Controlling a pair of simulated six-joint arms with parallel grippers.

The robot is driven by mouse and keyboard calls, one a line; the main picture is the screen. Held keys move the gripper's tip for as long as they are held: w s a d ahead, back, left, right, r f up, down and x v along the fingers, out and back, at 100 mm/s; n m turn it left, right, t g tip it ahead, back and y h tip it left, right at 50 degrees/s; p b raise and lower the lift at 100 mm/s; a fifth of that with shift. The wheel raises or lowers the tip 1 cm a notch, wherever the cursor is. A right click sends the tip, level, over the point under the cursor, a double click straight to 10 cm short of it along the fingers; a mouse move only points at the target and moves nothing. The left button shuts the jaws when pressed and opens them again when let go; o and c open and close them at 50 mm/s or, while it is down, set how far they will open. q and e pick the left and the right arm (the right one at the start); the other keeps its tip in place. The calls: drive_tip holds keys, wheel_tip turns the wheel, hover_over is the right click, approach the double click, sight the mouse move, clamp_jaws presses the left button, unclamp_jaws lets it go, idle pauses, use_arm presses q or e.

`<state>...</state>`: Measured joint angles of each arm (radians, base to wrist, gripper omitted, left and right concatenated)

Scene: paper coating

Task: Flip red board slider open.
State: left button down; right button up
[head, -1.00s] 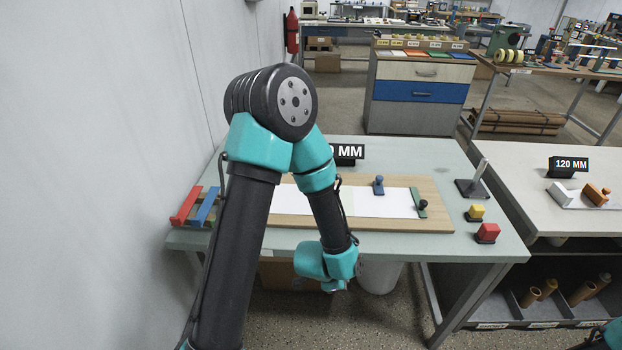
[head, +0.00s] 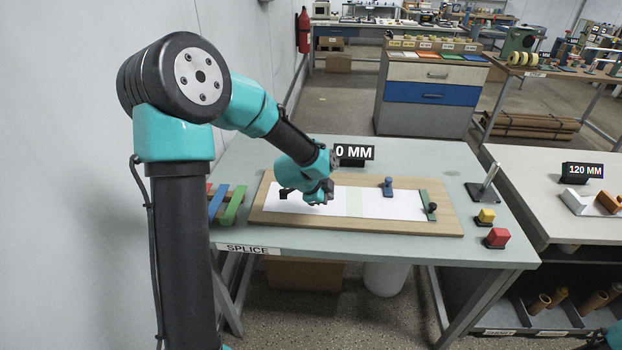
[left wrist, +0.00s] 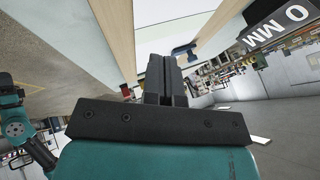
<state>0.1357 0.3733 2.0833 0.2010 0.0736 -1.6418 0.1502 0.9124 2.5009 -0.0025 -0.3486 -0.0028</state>
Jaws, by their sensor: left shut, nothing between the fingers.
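A wooden board (head: 350,223) with white sheets (head: 385,205) lies on the table. A blue knobbed piece (head: 388,188) stands at its back edge, and a green strip with a black knob (head: 430,206) crosses its right end. I see no red slider on the board. My left gripper (head: 327,194) is over the left half of the sheets, shut and empty; its closed fingers (left wrist: 168,78) point toward the board in the left wrist view. A small dark piece (head: 284,193) shows left of it. A red bar (head: 209,187) beside the board is mostly hidden by my arm.
A blue bar (head: 219,203) and a green bar (head: 233,206) lie left of the board. A yellow block (head: 486,216), a red block (head: 497,238) and a metal post on a dark base (head: 486,189) stand at the right. A black sign (head: 353,153) stands behind the board.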

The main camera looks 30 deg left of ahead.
use_arm(q)
drive_tip(key=a+r, duration=0.5)
drive_tip(key=a, duration=0.5)
drive_tip(key=shift+n, duration=0.4)
drive_tip(key=x, duration=0.9)
drive_tip(key=shift+a+f, duration=0.1)
drive_tip(key=shift+f, duration=0.3)
drive_tip(key=w, duration=0.2)
drive_tip(key=w+a, duration=0.1)
drive_tip(key=shift+f, duration=0.4)
drive_tip(key=shift+w+a, duration=0.15)
drive_tip(key=shift+w, duration=0.4)
drive_tip(key=shift+y, duration=0.3)
